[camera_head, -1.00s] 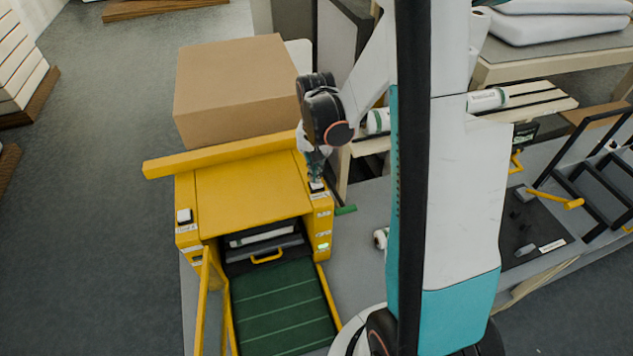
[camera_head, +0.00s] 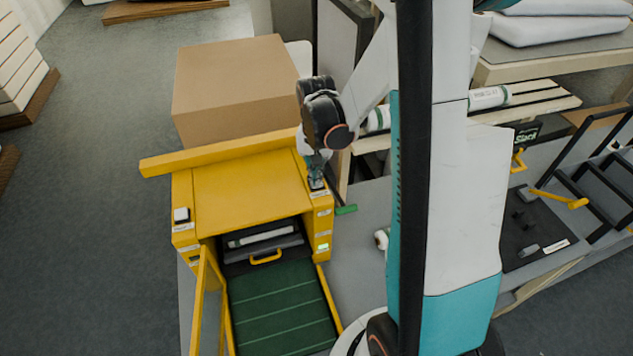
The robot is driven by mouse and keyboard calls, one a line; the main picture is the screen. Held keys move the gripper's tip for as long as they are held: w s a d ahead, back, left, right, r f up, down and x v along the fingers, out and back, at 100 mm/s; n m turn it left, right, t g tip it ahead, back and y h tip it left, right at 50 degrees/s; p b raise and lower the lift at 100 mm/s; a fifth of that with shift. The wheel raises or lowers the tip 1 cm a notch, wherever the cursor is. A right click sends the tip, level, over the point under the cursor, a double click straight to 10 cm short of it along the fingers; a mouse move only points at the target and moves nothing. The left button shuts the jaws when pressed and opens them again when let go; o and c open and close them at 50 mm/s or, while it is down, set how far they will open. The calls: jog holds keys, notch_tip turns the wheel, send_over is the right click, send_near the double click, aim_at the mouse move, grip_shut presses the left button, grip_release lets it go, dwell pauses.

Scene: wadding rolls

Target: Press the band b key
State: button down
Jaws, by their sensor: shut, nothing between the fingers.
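A yellow machine (camera_head: 237,190) stands left of centre, with one key block on each side of its top. The left key (camera_head: 181,214) has a white cap and is uncovered. My gripper (camera_head: 316,184) is shut, points down and is at the key on the right side of the machine. Its tips hide most of that key, so I cannot tell whether the key is pushed in. The labels by both keys are too small to read, so I cannot tell which one is band b.
A large cardboard box (camera_head: 229,88) sits behind the yellow bar (camera_head: 215,153). A green belt ramp (camera_head: 281,307) runs out in front, with a yellow-framed panel (camera_head: 208,300) at its left. A green handle (camera_head: 345,210) juts out on the right. White rolls (camera_head: 488,97) lie on a rack.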

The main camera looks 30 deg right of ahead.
jog(key=shift+f, duration=0.2)
jog(key=shift+r, duration=0.2)
jog(key=shift+r+p, duration=0.65)
jog(key=shift+r, duration=0.45)
notch_tip(320, 180, up, 6)
jog(key=p, duration=0.3)
jog(key=shift+s+f, duration=0.1)
dwell(0.6)
